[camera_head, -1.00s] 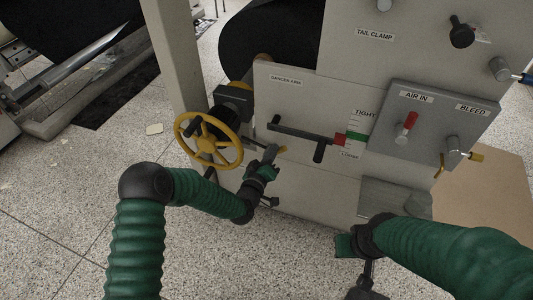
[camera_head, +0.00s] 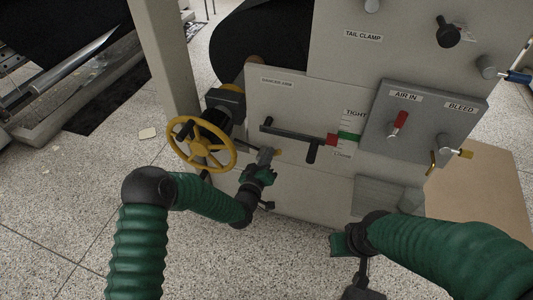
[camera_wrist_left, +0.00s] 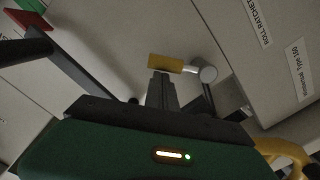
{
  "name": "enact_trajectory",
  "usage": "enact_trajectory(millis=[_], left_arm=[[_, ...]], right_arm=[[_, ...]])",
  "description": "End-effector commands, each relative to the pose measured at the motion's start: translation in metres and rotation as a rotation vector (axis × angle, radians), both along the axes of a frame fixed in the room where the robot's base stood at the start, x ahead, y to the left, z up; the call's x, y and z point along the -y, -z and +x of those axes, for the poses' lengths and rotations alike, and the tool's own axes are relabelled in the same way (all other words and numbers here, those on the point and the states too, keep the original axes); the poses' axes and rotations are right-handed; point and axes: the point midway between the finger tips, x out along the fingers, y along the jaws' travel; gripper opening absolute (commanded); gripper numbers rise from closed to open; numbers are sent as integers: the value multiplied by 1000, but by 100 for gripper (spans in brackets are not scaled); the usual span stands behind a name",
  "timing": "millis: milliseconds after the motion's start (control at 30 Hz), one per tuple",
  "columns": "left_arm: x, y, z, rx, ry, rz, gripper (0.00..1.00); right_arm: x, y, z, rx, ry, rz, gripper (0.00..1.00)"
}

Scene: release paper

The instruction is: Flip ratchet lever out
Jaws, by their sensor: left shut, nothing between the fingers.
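The ratchet lever (camera_wrist_left: 166,63) has a yellow grip on a short metal rod and a round grey pivot, below the ROLL RATCHET label (camera_wrist_left: 258,22) in the left wrist view. Its yellow tip (camera_head: 278,151) shows small in the head view, on the lower machine face. My left gripper (camera_head: 267,153) points up at it, fingers together and empty. In the left wrist view the fingertips (camera_wrist_left: 160,76) lie just below the yellow grip in the picture; I cannot tell whether they touch it. My right gripper (camera_head: 362,287) is low in the head view, its fingers not clear.
A yellow handwheel (camera_head: 202,144) stands just left of my left gripper. A dark dancer arm (camera_head: 295,134) with a hanging peg lies above it. The grey AIR IN and BLEED panel (camera_head: 420,125) is at right. Speckled floor is open at lower left.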

Motion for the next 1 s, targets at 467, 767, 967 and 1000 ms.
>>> enact_trajectory(millis=[467,767,967,1000], left_arm=[[23,22,-8,120,7,382,0],[31,41,-11,209,6,653,0],[34,55,-12,267,5,834,0],[34,58,-12,279,5,870,0]], right_arm=[[0,-7,0,0,0,0,0],[0,-7,0,0,0,0,0],[0,-6,0,0,0,0,0],[0,-5,0,0,0,0,0]])
